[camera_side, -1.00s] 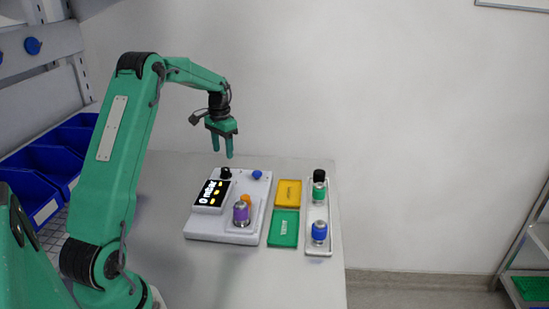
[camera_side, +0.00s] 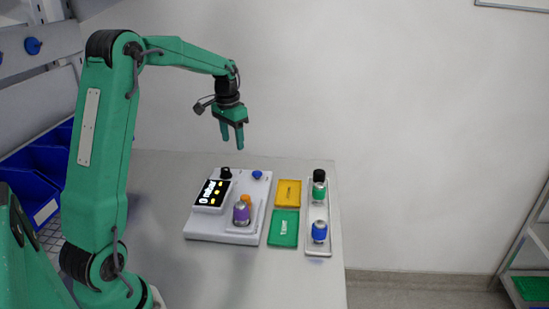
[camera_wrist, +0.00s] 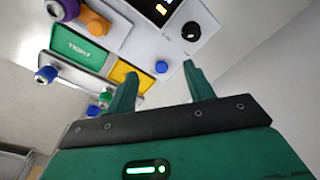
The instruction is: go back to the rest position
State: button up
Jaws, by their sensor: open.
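My gripper (camera_side: 232,145) is open and empty, its two green fingers pointing down in the air above the back of the white test device. It also shows in the wrist view (camera_wrist: 158,78), with nothing between its fingers. The white device (camera_side: 205,234) has a lit display (camera_side: 211,194), a black knob (camera_side: 225,172) and a blue button (camera_side: 257,175). A purple part (camera_side: 241,214) with a metal top stands on the device's front right, with an orange cap (camera_side: 246,198) behind it.
Right of the device lie a yellow tray (camera_side: 288,193) and a green tray (camera_side: 284,228). Blue bins (camera_side: 30,190) stand at left. The air around my gripper is clear.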

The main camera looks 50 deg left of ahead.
jog(key=s+d+r+t, duration=0.1)
jog(key=s+d+r, duration=0.4)
jog(key=d, duration=0.4)
jog(key=s+d+r+m+t, duration=0.1)
jog(key=s+d+t, duration=0.2)
jog(key=s+d, duration=1.2)
jog(key=shift+s+d+t, duration=0.35)
jog(key=shift+t, duration=0.05)
